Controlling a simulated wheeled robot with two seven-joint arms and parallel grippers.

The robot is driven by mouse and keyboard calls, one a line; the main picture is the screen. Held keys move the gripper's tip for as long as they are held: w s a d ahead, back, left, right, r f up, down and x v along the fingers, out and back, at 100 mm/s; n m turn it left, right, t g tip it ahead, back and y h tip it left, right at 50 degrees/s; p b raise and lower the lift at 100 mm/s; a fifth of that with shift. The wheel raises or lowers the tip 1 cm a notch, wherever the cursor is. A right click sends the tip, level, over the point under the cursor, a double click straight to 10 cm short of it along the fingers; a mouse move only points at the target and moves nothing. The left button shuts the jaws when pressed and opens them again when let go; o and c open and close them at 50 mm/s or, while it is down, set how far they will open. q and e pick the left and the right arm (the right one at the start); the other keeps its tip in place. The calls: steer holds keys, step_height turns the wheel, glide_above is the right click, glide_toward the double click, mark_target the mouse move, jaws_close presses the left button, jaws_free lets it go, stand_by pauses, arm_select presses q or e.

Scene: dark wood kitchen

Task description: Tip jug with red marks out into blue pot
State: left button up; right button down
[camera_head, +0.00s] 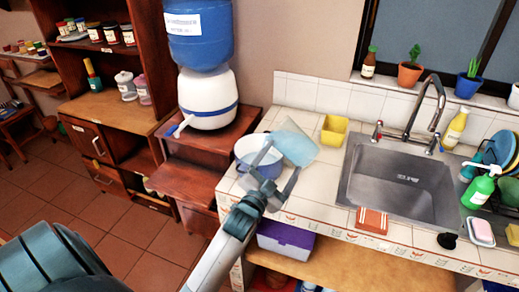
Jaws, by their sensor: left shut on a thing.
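A pale, see-through bluish jug (298,145) is tilted beside the upper right of the pot. Red marks cannot be made out on it at this size. The pot (244,148), whitish with a blue rim, stands on the tiled counter's left end. My left gripper (272,166) is shut on the jug and reaches in front of the pot, hiding part of it. Whether the jug's mouth is over the pot's opening cannot be told, nor can any contents. My right gripper is not in view.
A yellow container (334,130) stands just right of the jug. The steel sink (400,185) with its tap (430,105) lies further right. A wooden stand (200,180) with a blue-and-white water dispenser (207,100) is left of the counter.

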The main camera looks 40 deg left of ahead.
arm_select(q)
steer(key=shift+r+n+b, duration=0.1)
steer(key=shift+n+b, duration=0.2)
stand_by(0.8)
steer(key=shift+n, duration=0.3)
stand_by(0.8)
steer(key=shift+a+n+b, duration=0.1)
steer(key=shift+n+b, duration=0.5)
stand_by(1.5)
steer(key=shift+r, duration=0.1)
stand_by(0.8)
steer(key=shift+a+r+n+y, duration=0.25)
steer(key=shift+r+n+y, duration=0.15)
steer(key=shift+n, duration=0.6)
stand_by(1.8)
